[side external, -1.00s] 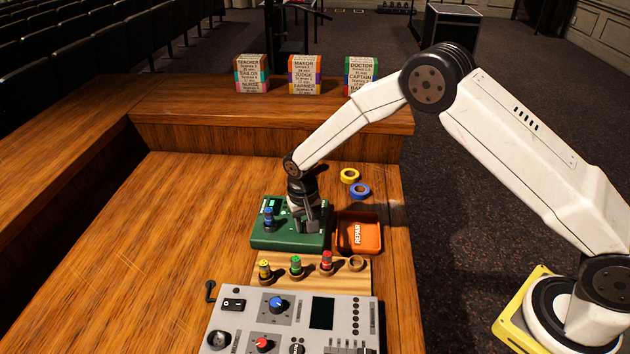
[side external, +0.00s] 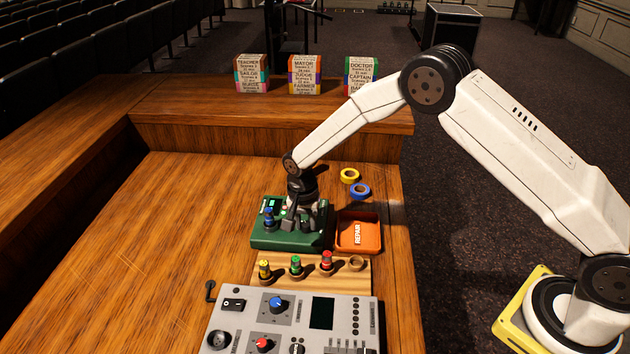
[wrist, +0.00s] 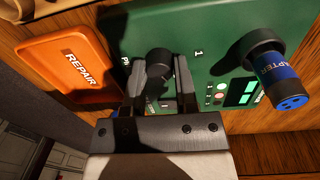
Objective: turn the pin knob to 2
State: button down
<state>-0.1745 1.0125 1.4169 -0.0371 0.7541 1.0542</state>
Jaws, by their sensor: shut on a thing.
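The pin knob (wrist: 158,66) is a black round knob on the face of the green box (wrist: 212,22), with a white "1" printed to its right in the wrist view. Some lettering on its left is partly hidden by a finger. My gripper (wrist: 155,88) is over the box, its two dark fingers on either side of the knob and shut on it. In the side view my gripper (side external: 303,222) points down onto the green box (side external: 287,241), and the knob is largely hidden. The knob's exact setting cannot be read.
A blue adapter plug (wrist: 277,78) stands on the box, right of the knob in the wrist view, near a small lit display (wrist: 240,92). An orange REPAIR tray (side external: 372,235) is beside the box. A wooden rack (side external: 345,283) with coloured connectors and a grey mixer (side external: 345,318) are in front.

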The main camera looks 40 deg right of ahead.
aim_at(304, 224)
jog(key=shift+c, duration=1.9)
grip_release()
jog(key=shift+r, duration=0.15)
notch_tip(304, 224, up, 7)
jog(key=shift+w+a+r, duration=0.15)
jog(key=shift+r, duration=0.1)
